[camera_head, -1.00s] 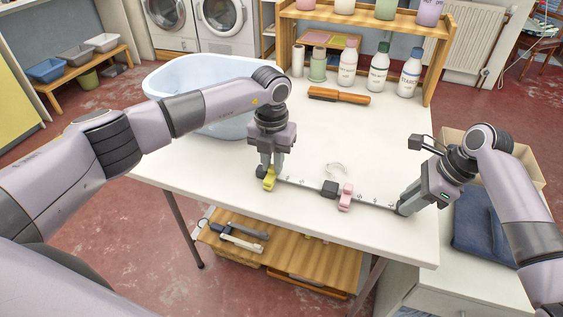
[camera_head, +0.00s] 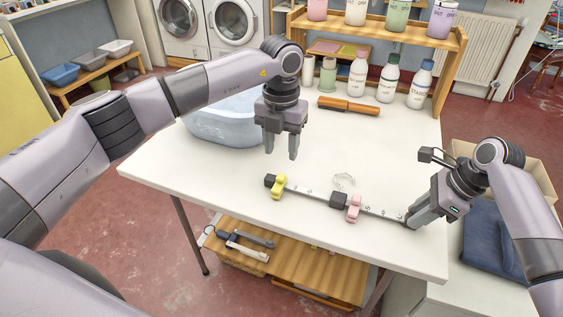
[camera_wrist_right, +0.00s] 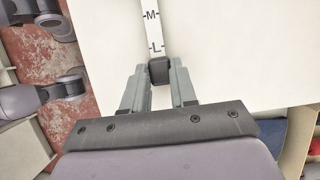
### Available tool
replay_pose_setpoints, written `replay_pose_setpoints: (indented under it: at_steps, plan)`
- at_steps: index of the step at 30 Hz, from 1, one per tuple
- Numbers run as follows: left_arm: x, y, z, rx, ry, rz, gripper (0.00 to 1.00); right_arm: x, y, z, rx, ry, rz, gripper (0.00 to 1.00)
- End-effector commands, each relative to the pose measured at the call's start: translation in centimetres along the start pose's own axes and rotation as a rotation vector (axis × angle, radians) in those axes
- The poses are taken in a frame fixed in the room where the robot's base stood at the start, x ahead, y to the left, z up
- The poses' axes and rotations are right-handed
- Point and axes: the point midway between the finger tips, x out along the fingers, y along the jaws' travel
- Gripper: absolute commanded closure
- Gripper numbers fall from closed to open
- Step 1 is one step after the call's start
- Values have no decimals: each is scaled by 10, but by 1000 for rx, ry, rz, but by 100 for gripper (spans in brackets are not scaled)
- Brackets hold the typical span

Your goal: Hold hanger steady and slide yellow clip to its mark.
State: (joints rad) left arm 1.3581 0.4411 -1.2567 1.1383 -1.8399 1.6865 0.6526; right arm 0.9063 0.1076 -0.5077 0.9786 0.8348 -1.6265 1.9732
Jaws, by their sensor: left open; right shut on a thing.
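The hanger (camera_head: 315,196) is a marked bar with dark ends, lying along the front of the white table. The yellow clip (camera_head: 279,186) sits on it close to its left end cap. A pink clip (camera_head: 354,208) sits right of the dark middle block. My left gripper (camera_head: 281,155) is open and empty, above and behind the yellow clip, apart from it. My right gripper (camera_head: 412,222) is shut on the hanger's right end. In the right wrist view its fingers hold the dark end cap (camera_wrist_right: 159,70), with the letters M and L on the bar (camera_wrist_right: 152,30) beyond.
A light blue tub (camera_head: 225,125) stands at the back left of the table (camera_head: 200,170). The table's middle is clear.

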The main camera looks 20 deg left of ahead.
Motion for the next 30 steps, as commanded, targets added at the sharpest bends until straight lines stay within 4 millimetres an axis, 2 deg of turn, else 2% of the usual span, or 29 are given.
replay_pose_setpoints:
  at_steps: [3, 9, 22, 23, 24, 25, 30]
  plan:
    - [-23, 0, 1, 0, -3, 0, 53, 0, 0, 0, -1, 0, 0, 100]
    - [-42, 0, 0, -1, 0, 0, 53, 0, 0, 0, -1, -1, 0, 100]
    - [-45, 0, 0, 0, 1, 0, 53, 0, 0, 1, -1, -1, 0, 100]
    - [-45, 0, 0, 0, 1, 0, 53, 0, 0, 1, -1, -1, 0, 63]
    - [-45, 0, 0, 0, 1, 0, 53, 0, 0, 1, -1, -1, 0, 50]
    - [-45, 0, 0, 0, 1, 0, 53, 0, 0, 1, -1, -1, 0, 43]
    - [-45, 0, 0, 0, 1, 0, 53, 0, 0, 0, -1, -1, 0, 43]
